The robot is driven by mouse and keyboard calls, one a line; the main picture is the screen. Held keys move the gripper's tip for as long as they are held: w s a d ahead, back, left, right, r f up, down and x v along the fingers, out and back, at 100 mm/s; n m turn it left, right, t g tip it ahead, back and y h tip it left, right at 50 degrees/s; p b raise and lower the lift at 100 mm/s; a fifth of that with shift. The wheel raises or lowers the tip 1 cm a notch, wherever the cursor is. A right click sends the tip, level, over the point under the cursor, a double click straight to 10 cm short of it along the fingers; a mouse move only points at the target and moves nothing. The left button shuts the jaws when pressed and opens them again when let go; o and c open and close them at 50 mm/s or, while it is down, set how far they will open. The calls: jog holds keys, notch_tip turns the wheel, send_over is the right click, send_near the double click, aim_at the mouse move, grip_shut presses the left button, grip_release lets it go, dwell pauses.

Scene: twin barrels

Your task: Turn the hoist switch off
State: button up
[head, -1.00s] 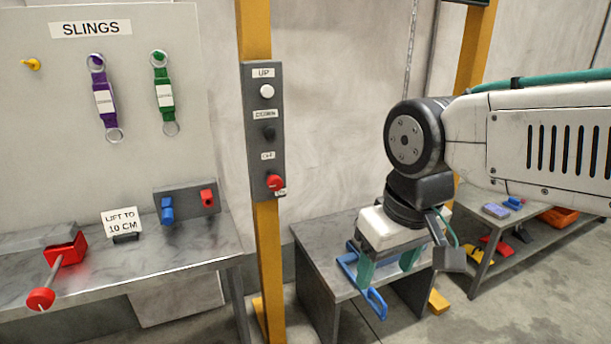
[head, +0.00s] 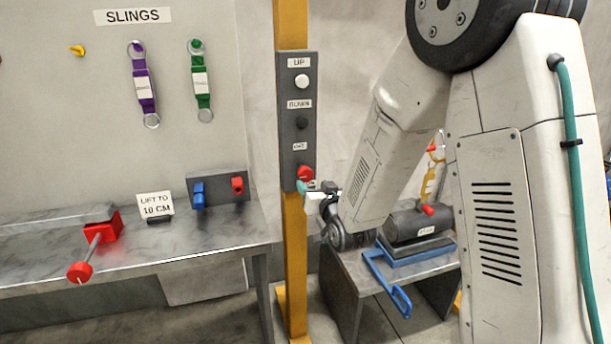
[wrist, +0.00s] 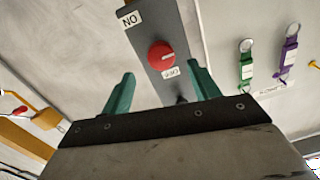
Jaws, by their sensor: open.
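The hoist switch is a red round knob (head: 305,173) low on the grey control panel (head: 298,85), under an OFF label. In the wrist view the red knob (wrist: 161,54) shows a short pale mark, with the OFF label and the ON label (wrist: 130,19) upside down near it. The mark points toward neither label clearly. My gripper (head: 308,187) is at the panel's lower end, right by the knob. In the wrist view its green fingers (wrist: 162,74) are open, one on each side of the knob's line, tips just short of it. No contact shows.
White UP button (head: 301,81) and black DOWN button (head: 302,123) sit above on the panel, on a yellow post (head: 294,250). A dark cylinder (head: 415,222) rests over a blue frame (head: 400,303) at right.

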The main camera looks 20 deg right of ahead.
aim_at(307, 176)
jog(key=shift+t, duration=0.3)
jog(key=w, duration=0.8)
jog(key=shift+a+f, duration=0.1)
jog(key=shift+a, duration=0.05)
jog(key=c, duration=1)
